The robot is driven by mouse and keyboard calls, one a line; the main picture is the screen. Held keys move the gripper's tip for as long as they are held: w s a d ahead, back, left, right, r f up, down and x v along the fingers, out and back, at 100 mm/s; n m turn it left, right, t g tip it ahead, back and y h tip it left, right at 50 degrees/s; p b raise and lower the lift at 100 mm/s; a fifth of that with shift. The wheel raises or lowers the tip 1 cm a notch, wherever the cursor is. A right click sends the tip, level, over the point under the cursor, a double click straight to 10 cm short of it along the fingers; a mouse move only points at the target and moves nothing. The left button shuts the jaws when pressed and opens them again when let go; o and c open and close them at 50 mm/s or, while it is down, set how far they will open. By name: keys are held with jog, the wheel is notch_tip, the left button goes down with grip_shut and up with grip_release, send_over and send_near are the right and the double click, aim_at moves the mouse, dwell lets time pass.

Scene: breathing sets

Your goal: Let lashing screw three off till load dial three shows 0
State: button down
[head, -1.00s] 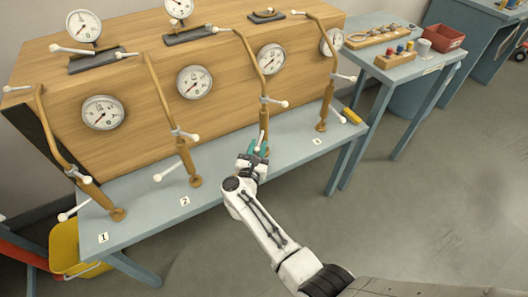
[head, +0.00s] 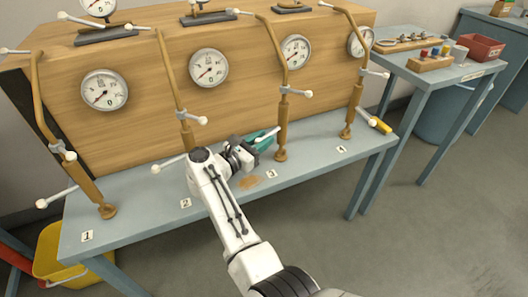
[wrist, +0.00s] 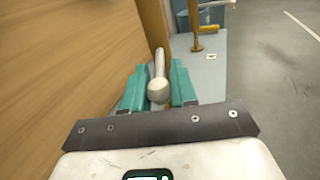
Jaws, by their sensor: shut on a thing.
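Lashing screw three (head: 282,125) is a tan post at label 3 (head: 271,174) on the blue-grey bench. My gripper (head: 262,139) is at its left side, its teal fingers reaching right towards the post. In the wrist view the fingers (wrist: 158,88) lie on both sides of the white round-ended handle (wrist: 159,89), shut on it, with the post just beyond. Load dial three (head: 296,51) is a round white gauge on the wooden block behind; its needle is too small to read surely. The fingers hide the handle in the head view.
Screw two (head: 187,135) stands left of my arm with its white handle (head: 168,163) sticking out. Screw four (head: 352,105) and a yellow piece (head: 379,125) are to the right. The wooden block (head: 150,130) rises close behind. Floor in front is open.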

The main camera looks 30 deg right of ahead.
jog(key=shift+w+m+g+b, duration=0.3)
jog(key=shift+g+b, duration=0.1)
jog(key=shift+b, duration=0.35)
jog(key=c, duration=0.9)
grip_release()
jog(key=a, duration=0.3)
jog(key=s+a, duration=0.1)
jog(key=a, duration=0.3)
jog(key=s+a, duration=0.1)
jog(key=a, duration=0.2)
jog(key=shift+a+b, duration=0.3)
jog(key=shift+a, duration=0.05)
